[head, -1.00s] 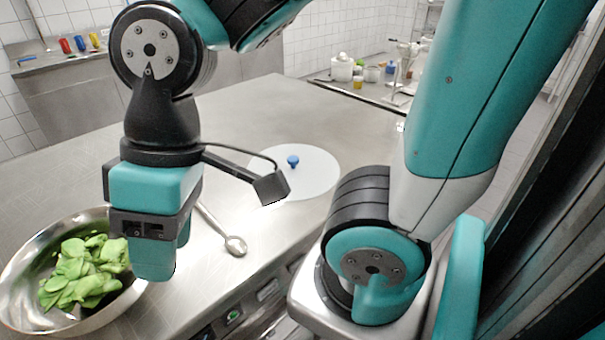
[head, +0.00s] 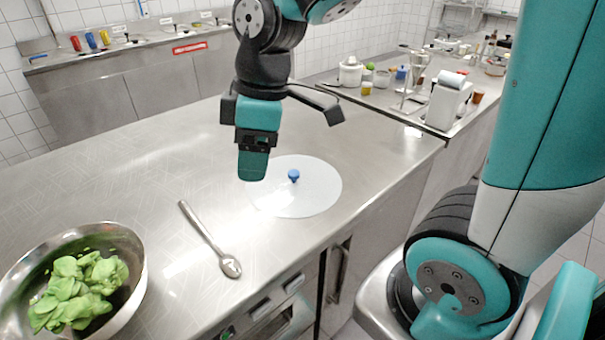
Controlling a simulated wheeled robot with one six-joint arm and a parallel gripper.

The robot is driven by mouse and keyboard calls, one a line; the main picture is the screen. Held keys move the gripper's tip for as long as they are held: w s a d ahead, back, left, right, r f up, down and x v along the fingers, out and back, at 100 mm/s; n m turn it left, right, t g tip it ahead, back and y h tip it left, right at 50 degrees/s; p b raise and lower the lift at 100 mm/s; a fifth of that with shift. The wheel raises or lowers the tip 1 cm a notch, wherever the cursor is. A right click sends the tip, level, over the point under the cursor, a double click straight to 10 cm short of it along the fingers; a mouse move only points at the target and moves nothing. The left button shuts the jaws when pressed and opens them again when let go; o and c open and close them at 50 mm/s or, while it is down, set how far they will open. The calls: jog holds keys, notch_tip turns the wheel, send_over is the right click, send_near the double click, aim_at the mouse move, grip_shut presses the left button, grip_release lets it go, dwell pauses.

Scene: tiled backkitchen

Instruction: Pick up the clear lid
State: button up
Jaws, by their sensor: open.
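The clear lid (head: 311,203) is a pale, see-through disc with a blue knob (head: 293,176) at its middle. It lies flat on the steel counter, near the counter's front edge. My gripper (head: 253,172) points down above the counter, just left of the knob in the picture, and covers the lid's left edge in part. It appears apart from the knob. The gripper is seen edge-on, so the gap between its fingers is hidden, and its exact height over the lid is hard to tell.
A steel bowl (head: 139,262) of green leaves stands at the lower left. A metal spoon (head: 207,237) lies between bowl and lid. The counter (head: 120,180) is bare at the back left. Jars and a white dispenser (head: 446,101) stand on a side counter at the back right.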

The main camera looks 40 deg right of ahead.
jog(key=w+d+n+h+p, duration=0.2)
jog(key=w+d+n, duration=0.1)
jog(key=w+d, duration=0.45)
jog(key=n+p, duration=0.1)
jog(key=n, duration=0.3)
send_over(294, 172)
jog(key=f, duration=0.1)
jog(key=shift+g+h, duration=0.3)
jog(key=f, duration=0.3)
jog(key=f+p, duration=0.1)
jog(key=f, duration=0.7)
jog(key=shift+w+d+f+p, duration=0.1)
jog(key=shift+w+f+p, duration=0.05)
jog(key=shift+w+p, duration=0.2)
jog(key=shift+s+f+p, duration=0.2)
jog(key=shift+f+p, duration=0.25)
jog(key=shift+f, duration=1.1)
jog(key=shift+s+f+p, duration=0.15)
jog(key=shift+f+p, duration=0.25)
jog(key=shift+f, duration=1.1)
jog(key=c, duration=1)
